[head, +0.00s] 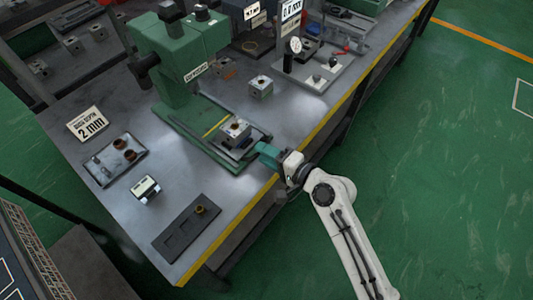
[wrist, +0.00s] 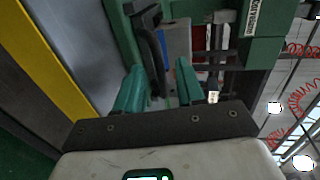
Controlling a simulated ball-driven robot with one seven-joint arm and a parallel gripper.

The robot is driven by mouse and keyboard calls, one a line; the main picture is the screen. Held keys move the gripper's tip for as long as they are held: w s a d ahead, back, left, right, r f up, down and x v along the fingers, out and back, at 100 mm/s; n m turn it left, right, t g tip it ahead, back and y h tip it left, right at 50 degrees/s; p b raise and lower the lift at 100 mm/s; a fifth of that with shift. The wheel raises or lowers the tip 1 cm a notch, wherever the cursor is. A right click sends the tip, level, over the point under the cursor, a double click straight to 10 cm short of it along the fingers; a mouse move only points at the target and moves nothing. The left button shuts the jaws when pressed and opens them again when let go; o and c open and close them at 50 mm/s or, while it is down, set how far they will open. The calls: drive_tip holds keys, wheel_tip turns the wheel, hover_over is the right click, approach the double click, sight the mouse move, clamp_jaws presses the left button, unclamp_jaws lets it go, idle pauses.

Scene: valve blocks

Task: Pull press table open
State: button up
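The green press (head: 180,75) stands on the workbench in the head view, its base reaching toward the yellow front edge. The press table (head: 246,148) is a dark sliding plate at the front of that base, with a metal valve block (head: 236,129) on it. My gripper (head: 265,152) has teal fingers and is right at the table's front end. In the wrist view my gripper (wrist: 160,72) has its two fingers spread apart. A dark curved handle (wrist: 153,52) lies ahead, close to the left fingertip. I cannot tell whether a finger touches it.
A second valve block (head: 261,86) stands behind the press table. A gauge stand (head: 292,55) is at the back right.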

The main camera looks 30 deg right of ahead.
drive_tip(key=b+v, duration=0.1)
drive_tip(key=v, duration=0.9)
drive_tip(key=shift+s+b, duration=0.35)
drive_tip(key=shift+b, duration=0.05)
drive_tip(key=shift+d, duration=0.1)
drive_tip(key=s+a+f+n+g, duration=0.3)
drive_tip(key=s+f+n+g, duration=0.4)
drive_tip(key=f+n+g, duration=0.15)
drive_tip(key=s+d+n+g+h, duration=0.4)
drive_tip(key=s+n+g+h, duration=0.1)
drive_tip(key=s, duration=0.3)
drive_tip(key=shift+s+d+f, duration=0.25)
drive_tip(key=shift+s+f, duration=0.1)
drive_tip(key=shift+n, duration=0.25)
idle(0.7)
